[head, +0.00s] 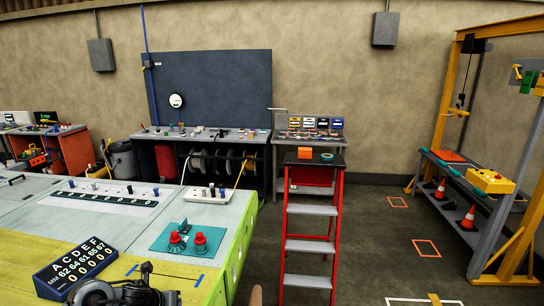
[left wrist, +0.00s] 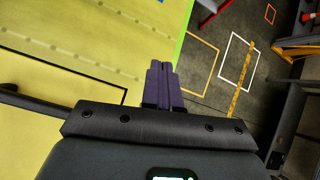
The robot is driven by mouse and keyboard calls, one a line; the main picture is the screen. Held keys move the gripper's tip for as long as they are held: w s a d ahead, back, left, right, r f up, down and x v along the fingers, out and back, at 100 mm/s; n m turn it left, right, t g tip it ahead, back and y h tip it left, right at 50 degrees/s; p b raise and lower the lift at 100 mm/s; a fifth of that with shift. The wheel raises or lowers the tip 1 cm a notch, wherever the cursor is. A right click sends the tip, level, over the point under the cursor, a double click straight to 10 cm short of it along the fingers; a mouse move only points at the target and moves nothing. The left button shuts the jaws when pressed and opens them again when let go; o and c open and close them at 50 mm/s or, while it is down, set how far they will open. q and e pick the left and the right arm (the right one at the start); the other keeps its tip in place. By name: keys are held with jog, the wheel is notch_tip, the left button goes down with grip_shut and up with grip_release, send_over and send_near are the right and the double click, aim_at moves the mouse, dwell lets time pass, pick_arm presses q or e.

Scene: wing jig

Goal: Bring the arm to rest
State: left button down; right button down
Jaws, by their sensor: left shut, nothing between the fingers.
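My left gripper (left wrist: 163,88) shows in the left wrist view. Its two dark purple fingers lie together, shut, with nothing between them. They point up the picture, over the edge between a yellow-green surface (left wrist: 60,60) and the dark floor (left wrist: 205,65). In the head view a dark, rounded mechanical shape (head: 110,292) stands at the bottom left, cut off by the frame edge. I cannot tell for sure whether it is part of my left arm. My right gripper is in neither view.
A workbench (head: 225,235) fills the left, with a number board (head: 75,268) and a teal plate (head: 168,240) carrying red knobs. A red stepladder (head: 338,215) stands right of it. A yellow gantry frame (head: 450,95) and shelf stand far right.

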pick_arm(q)
jog(key=s+d+f+n+t, duration=0.1)
jog(key=s+d+f+n, duration=0.4)
jog(key=s+d+n, duration=0.15)
jog(key=s+d+f+n, duration=0.4)
jog(key=s+d+n, duration=0.1)
jog(key=s+d, duration=0.25)
jog(key=s+a+f+n+g+y, duration=0.15)
jog(key=s+a+n, duration=0.25)
jog(key=s+n, duration=0.75)
jog(key=s+a+f+n+g, duration=0.1)
jog(key=s+a+n+g, duration=0.2)
jog(key=s+n, duration=0.9)
notch_tip(320, 180, up, 13)
jog(key=s+m+p, duration=0.2)
jog(key=m+p, duration=0.1)
jog(key=p, duration=0.9)
jog(key=shift+s+a+f+p, duration=0.15)
jog(key=shift+s+f+p, duration=0.05)
jog(key=shift+p, duration=0.15)
jog(key=c, duration=1.8)
grip_release()
jog(key=shift+c, duration=0.2)
